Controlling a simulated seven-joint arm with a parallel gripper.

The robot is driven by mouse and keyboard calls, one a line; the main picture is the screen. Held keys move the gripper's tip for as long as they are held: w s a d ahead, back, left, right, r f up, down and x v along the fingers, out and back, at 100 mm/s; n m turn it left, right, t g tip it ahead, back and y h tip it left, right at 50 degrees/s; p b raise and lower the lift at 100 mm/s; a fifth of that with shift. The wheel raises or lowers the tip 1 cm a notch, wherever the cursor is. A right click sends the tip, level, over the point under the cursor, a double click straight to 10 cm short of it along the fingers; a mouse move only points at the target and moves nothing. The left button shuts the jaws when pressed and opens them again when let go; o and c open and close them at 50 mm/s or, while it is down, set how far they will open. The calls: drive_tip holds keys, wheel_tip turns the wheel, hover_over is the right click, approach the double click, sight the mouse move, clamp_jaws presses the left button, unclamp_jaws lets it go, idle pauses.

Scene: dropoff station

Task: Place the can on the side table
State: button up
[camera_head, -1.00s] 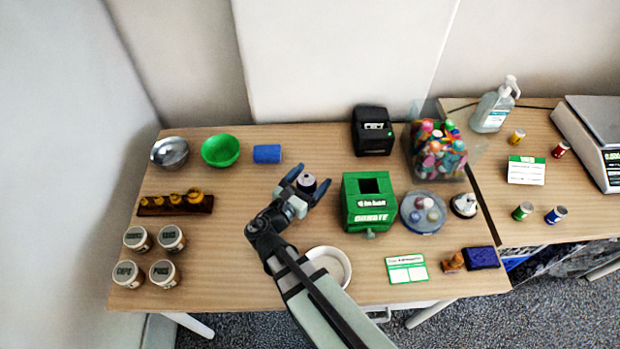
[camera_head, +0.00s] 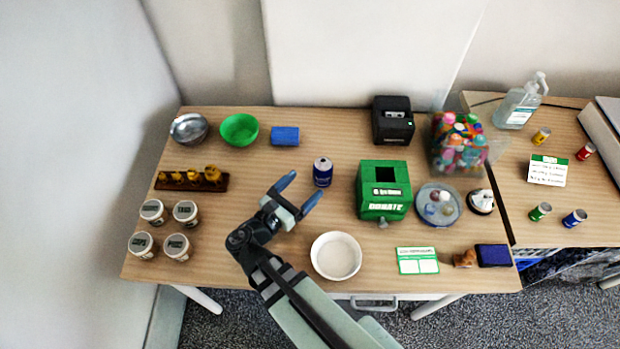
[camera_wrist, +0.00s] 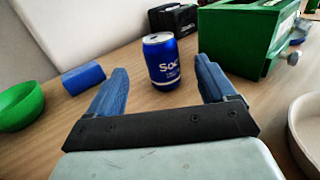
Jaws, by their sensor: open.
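A blue can with a silver top (camera_head: 322,172) stands upright on the wooden table (camera_head: 250,275), left of the green donation box. It also shows in the wrist view (camera_wrist: 161,61), beyond my fingertips and between their lines. My gripper (camera_head: 299,188) is open and empty, its blue fingers apart, just left of and nearer than the can, not touching it. In the wrist view my gripper (camera_wrist: 165,80) points toward the can. A second table (camera_head: 545,215) adjoins on the right; I cannot tell which table is the side table.
The green donation box (camera_head: 384,190) stands right of the can, and a white bowl (camera_head: 336,256) lies in front. A blue block (camera_head: 285,136) and green bowl (camera_head: 239,129) are behind. Several small cans surround a card (camera_head: 547,170) on the right table.

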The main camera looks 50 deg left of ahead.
drive_tip(key=shift+s+d, duration=0.1)
drive_tip(key=shift+s, duration=0.7)
